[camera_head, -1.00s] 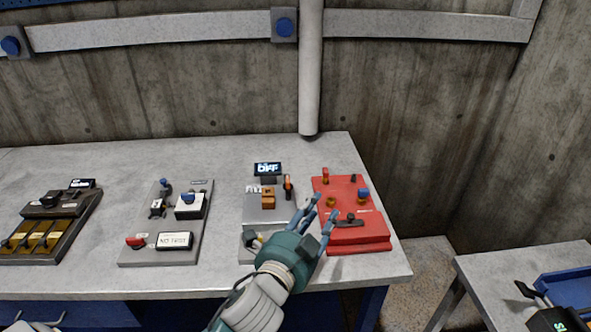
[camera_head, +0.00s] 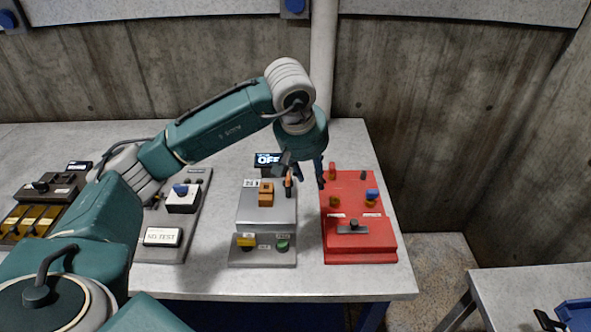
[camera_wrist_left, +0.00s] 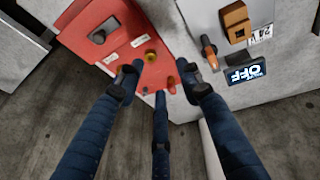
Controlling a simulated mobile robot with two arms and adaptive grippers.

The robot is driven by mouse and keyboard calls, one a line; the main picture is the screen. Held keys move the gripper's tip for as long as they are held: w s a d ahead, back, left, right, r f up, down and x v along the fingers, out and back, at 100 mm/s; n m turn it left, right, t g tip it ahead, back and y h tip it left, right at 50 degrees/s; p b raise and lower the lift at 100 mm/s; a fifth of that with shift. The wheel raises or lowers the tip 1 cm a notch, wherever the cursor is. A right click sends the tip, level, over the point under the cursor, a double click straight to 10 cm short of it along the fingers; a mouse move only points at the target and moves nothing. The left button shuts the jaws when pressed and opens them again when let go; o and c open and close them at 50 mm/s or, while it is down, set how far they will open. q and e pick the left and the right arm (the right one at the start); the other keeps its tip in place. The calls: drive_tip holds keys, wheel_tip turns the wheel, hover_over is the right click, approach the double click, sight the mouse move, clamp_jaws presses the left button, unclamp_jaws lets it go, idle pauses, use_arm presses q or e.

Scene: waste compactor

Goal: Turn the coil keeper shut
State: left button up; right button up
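No part is labelled as the coil keeper, so I cannot tell for sure which one it is. The grey unit (camera_head: 262,215) carries an orange-tipped lever (camera_head: 289,187) and an orange block (camera_head: 266,194); both show in the left wrist view, the lever (camera_wrist_left: 209,52) beside the block (camera_wrist_left: 236,20). The red unit (camera_head: 345,185) has a small red knob (camera_head: 332,171) at its back left. My left gripper (camera_head: 306,172) is open and empty above the gap between these units, pointing down. In the left wrist view its fingers (camera_wrist_left: 160,84) are spread around the red knob's area. My right gripper is out of view.
An OFF display (camera_head: 268,160) stands behind the grey unit. The red unit also has a blue knob (camera_head: 372,195), yellow knobs and a black handle (camera_head: 352,229). A vertical pipe (camera_head: 323,60) rises close behind my gripper. Another panel (camera_head: 165,237) is left, partly behind my arm.

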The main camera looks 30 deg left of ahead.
use_arm(q)
drive_tip(key=y, duration=0.2)
approach(289, 178)
drive_tip(key=d+r, duration=0.1)
drive_tip(key=r, duration=0.1)
drive_tip(key=p+x, duration=0.1)
drive_tip(key=x, duration=0.2)
drive_tip(key=p+x, duration=0.1)
drive_tip(key=x, duration=0.3)
drive_tip(key=p+x, duration=0.1)
drive_tip(key=x, duration=0.3)
drive_tip(key=shift+s+a, duration=0.3)
drive_tip(key=shift+f, duration=0.1)
clamp_jaws()
